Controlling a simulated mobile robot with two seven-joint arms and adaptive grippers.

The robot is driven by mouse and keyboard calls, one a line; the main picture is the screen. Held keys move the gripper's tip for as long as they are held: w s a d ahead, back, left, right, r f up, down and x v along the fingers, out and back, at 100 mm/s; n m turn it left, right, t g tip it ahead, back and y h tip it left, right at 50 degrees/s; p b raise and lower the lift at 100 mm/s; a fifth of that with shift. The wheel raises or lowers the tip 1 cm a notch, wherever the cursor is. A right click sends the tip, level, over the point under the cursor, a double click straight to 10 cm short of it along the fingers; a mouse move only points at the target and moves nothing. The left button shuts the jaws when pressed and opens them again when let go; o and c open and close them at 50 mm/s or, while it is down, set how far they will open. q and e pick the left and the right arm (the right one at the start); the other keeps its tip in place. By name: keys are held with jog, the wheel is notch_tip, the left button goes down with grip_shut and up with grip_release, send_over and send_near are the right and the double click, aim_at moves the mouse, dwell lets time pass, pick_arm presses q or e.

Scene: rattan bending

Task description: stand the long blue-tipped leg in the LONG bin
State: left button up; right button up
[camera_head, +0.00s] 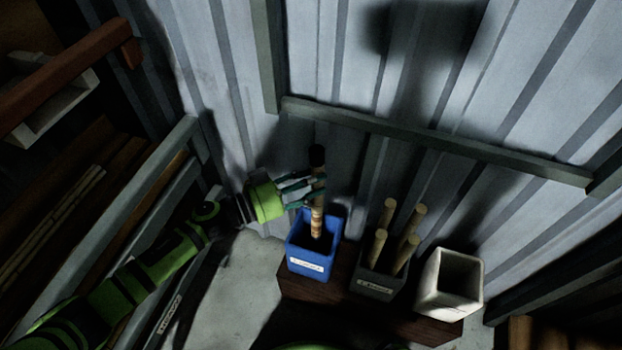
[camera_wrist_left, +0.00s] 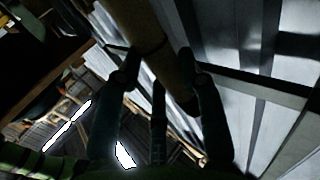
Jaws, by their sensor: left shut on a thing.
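The long leg (camera_head: 317,218) is a tan rattan pole with a dark upper end; its tip colour is too dim to tell. It stands nearly upright, with its lower end inside the mouth of the blue bin (camera_head: 309,265). Whether it touches the bin floor is hidden. The blue bin has a white label that I cannot read clearly. My left gripper (camera_head: 314,190) comes from the left and is shut on the leg above the bin rim. In the left wrist view, the leg (camera_wrist_left: 146,32) passes between the dark fingers. My right gripper is in neither view.
A dark grey bin (camera_head: 377,284) with several tan poles stands right of the blue bin. A white bin (camera_head: 448,295), seemingly empty, is farther right. All stand on a brown wooden board (camera_head: 341,294) near the corrugated wall (camera_head: 430,75). A rack (camera_head: 150,190) is at left.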

aim_at(313, 205)
pick_arm(q)
notch_tip(313, 205, down, 2)
jog(key=shift+f+b, duration=0.1)
jog(key=shift+b, duration=0.5)
notch_tip(313, 205, down, 6)
jog(key=b, duration=0.4)
jog(key=shift+f+b, duration=0.15)
jog(key=shift+b, duration=0.15)
jog(key=shift+f, duration=0.35)
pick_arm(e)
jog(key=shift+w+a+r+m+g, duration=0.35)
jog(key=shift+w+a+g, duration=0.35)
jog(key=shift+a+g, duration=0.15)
pick_arm(q)
jog(key=o, duration=1.3)
